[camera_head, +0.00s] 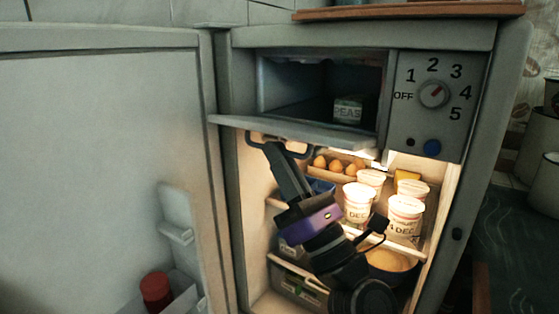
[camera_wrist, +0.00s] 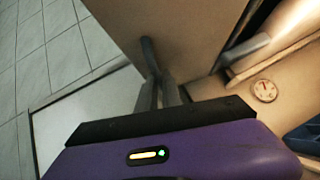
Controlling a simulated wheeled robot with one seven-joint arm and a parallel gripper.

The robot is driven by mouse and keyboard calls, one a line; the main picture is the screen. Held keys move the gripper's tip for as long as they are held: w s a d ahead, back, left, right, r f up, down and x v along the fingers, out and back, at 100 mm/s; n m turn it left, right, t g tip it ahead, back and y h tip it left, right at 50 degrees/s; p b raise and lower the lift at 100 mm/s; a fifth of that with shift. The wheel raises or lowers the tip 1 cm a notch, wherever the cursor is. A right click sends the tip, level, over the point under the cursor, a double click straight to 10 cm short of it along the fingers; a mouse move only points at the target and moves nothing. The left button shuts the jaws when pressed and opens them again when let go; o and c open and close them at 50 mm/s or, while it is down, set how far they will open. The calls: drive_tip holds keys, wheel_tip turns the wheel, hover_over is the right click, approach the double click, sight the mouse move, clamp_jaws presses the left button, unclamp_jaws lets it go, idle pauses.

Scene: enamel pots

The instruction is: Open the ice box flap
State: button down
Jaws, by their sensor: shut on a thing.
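The ice box flap (camera_head: 300,130) is swung down and lies roughly level below the open mouth of the ice box (camera_head: 300,92). A dark bar handle (camera_head: 300,153) shows under its front edge, toward the left. My gripper (camera_head: 272,146) reaches up from below and is shut on this handle. In the wrist view the two fingers of my gripper (camera_wrist: 159,88) are close together at the dark handle (camera_wrist: 149,52), against the pale flap face (camera_wrist: 190,35). The exact contact at the fingertips is partly hidden.
The fridge door (camera_head: 105,160) stands open at the left. A peas pack (camera_head: 348,111) sits inside the ice box. The dial (camera_head: 433,95) is at the right. Below the flap are eggs (camera_head: 338,164), several tubs (camera_head: 405,215) and a bowl (camera_head: 390,260), close to my arm.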

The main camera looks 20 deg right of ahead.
drive_tip(key=shift+w+d+f+m+b, duration=0.3)
drive_tip(key=shift+d+f+b, duration=0.2)
drive_tip(key=shift+f, duration=0.35)
drive_tip(key=shift+d+h, duration=0.15)
drive_tip(key=shift+h, duration=0.25)
drive_tip(key=c, duration=1.5)
unclamp_jaws()
drive_tip(key=shift+a, duration=0.2)
drive_tip(key=b+v, duration=0.2)
drive_tip(key=v, duration=0.5)
drive_tip(key=shift+s+d+f, duration=0.25)
drive_tip(key=shift+f, duration=0.05)
